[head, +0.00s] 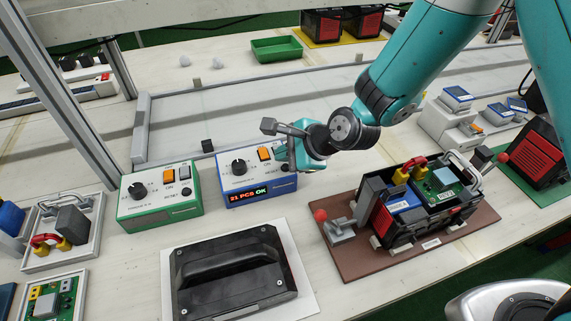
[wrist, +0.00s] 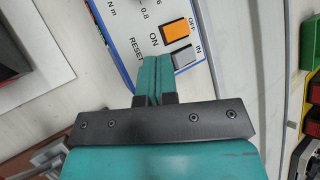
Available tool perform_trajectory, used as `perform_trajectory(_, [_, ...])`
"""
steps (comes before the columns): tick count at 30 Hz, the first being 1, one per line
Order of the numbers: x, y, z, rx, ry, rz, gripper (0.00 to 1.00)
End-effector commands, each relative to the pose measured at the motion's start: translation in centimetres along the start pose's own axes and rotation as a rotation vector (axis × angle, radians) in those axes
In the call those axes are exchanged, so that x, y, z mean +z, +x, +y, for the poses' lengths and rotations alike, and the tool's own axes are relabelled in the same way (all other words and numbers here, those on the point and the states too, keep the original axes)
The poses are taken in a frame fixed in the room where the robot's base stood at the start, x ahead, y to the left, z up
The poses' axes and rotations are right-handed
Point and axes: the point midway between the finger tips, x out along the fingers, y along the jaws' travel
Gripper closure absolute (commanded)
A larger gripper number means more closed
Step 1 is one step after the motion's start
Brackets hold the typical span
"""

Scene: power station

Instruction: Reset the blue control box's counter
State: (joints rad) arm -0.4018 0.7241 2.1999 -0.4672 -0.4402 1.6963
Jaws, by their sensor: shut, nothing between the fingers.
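The blue control box (head: 228,190) stands on the bench in the head view, with a black knob (head: 239,166), an orange switch (head: 264,154) and a lit display (head: 248,195) reading "21 PCS OK". My gripper (head: 287,163) is over the right side of the box's top panel. In the wrist view its two teal fingers (wrist: 155,66) are shut together and empty, beside the "RESET" label. The orange switch (wrist: 176,31) and a grey switch (wrist: 185,56) lie just beyond the fingertips. The reset button is hidden behind the fingers; I cannot tell whether they touch it.
A similar green control box (head: 135,208) stands just left. A black cover (head: 232,270) lies on a white sheet in front. A brown board (head: 355,262) carrying an open black case is at the right. A long framed panel lies behind.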

Motion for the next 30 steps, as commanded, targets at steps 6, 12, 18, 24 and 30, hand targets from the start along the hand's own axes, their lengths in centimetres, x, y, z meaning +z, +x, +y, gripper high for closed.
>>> perform_trajectory(6, [0.00,0.00,0.00,0.000,0.000,0.000,1.00])
perform_trajectory(12, [0.00,0.00,0.00,0.000,0.000,0.000,1.00])
perform_trajectory(18, [0.00,0.00,0.00,0.000,0.000,0.000,1.00])
perform_trajectory(24, [-0.17,0.23,0.17,0.000,0.000,0.000,1.00])
perform_trajectory(30, [-0.45,0.60,0.45,0.000,0.000,0.000,1.00])
